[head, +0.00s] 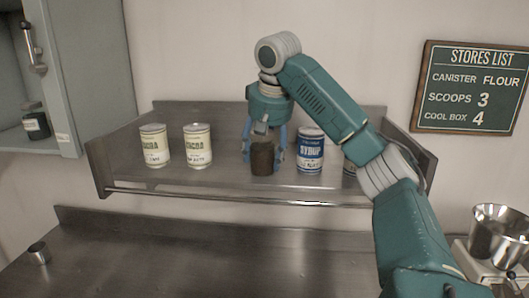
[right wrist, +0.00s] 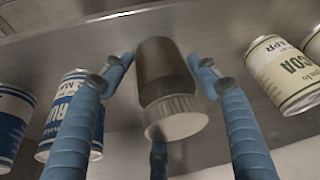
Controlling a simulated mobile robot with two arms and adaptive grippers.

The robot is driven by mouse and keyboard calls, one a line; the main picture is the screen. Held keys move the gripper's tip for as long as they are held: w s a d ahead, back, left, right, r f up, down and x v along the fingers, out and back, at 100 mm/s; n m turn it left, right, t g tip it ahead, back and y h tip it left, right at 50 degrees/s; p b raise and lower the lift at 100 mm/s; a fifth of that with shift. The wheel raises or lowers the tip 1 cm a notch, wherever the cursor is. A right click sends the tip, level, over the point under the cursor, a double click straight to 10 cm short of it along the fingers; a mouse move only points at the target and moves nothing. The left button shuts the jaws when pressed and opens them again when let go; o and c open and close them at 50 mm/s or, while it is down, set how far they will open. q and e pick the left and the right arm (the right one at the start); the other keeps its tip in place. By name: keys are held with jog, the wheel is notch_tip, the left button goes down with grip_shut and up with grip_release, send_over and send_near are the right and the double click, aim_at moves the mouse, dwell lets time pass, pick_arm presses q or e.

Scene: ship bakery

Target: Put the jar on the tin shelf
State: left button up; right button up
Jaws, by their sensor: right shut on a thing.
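The jar (head: 262,158) is a small dark brown cylinder. In the right wrist view, the jar (right wrist: 163,72) shows a pale ribbed lid. My right gripper (head: 264,150) reaches down over the tin shelf (head: 225,183) and is shut on the jar, with blue fingers around it. The jar is upright, between a cream cocoa tin (head: 197,146) and a blue syrup tin (head: 311,150). Its base is about level with the tins' bases in the head view; I cannot tell whether it touches the shelf. My left gripper is not in view.
Another cream tin (head: 154,146) stands further left on the shelf. A tin at right is mostly hidden behind my right arm. A rail (head: 235,197) runs along the shelf front. Below is a metal counter (head: 190,262) with a small cup (head: 39,253); a steel bowl (head: 498,235) is at right.

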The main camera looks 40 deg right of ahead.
jog(key=o, duration=1.8)
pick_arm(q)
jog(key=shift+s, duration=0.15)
pick_arm(e)
jog(key=shift+r, duration=0.1)
jog(key=shift+s+a+r, duration=0.1)
jog(key=shift+r, duration=0.35)
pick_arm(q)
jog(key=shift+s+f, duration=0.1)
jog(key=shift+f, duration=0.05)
pick_arm(e)
jog(key=v, duration=1.1)
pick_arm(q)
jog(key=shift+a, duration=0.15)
pick_arm(e)
jog(key=shift+f, duration=0.1)
